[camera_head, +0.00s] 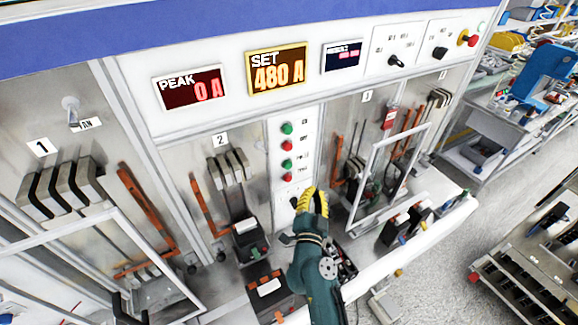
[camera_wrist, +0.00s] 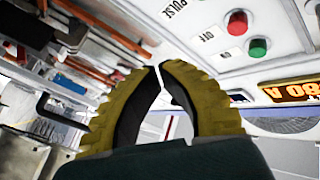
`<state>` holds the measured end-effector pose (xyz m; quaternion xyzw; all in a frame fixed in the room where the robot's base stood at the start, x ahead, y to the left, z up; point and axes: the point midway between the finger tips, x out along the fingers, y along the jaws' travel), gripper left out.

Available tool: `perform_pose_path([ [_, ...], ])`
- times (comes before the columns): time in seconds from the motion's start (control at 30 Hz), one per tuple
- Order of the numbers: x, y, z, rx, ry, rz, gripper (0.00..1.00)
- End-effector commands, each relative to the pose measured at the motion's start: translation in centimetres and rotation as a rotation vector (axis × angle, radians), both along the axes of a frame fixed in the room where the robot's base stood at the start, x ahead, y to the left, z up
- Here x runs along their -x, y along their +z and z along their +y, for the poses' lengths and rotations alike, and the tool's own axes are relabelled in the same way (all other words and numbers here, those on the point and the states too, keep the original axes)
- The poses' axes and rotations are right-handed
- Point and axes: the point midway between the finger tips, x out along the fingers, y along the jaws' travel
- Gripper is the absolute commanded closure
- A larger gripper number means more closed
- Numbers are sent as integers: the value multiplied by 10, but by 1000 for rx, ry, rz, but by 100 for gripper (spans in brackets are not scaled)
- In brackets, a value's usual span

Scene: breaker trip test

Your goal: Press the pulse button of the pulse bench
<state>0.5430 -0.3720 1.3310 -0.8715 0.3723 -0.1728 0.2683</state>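The pulse bench's white control strip (camera_head: 297,145) carries a column of green and red buttons. The third button down, a green one (camera_head: 287,163), has a small blurred label beside it. In the wrist view, turned over, a PULSE label (camera_wrist: 177,9) shows at the top edge, past a red button (camera_wrist: 237,22) marked OFF and a green button (camera_wrist: 258,47) marked ON. The button beside PULSE is outside that view. My gripper (camera_head: 312,192) is below the button column, slightly right. Its yellow fingers (camera_wrist: 160,67) meet at the tips, with nothing between them.
Displays above read PEAK 0 A (camera_head: 192,88) and SET 480 A (camera_head: 277,69). Bays with black breaker parts and orange bars flank the strip. A framed clear guard (camera_head: 352,195) stands right of my gripper. A black and red device (camera_head: 270,290) sits on the bench to its left.

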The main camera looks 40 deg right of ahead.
Motion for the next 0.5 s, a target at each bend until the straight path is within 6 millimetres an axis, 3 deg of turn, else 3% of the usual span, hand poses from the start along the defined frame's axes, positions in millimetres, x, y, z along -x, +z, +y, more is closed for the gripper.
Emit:
perform_pose_path([
  [0.27,-2,1,0,2,2,-3,100],
  [0.5,-25,-4,-4,4,4,-7,100],
])
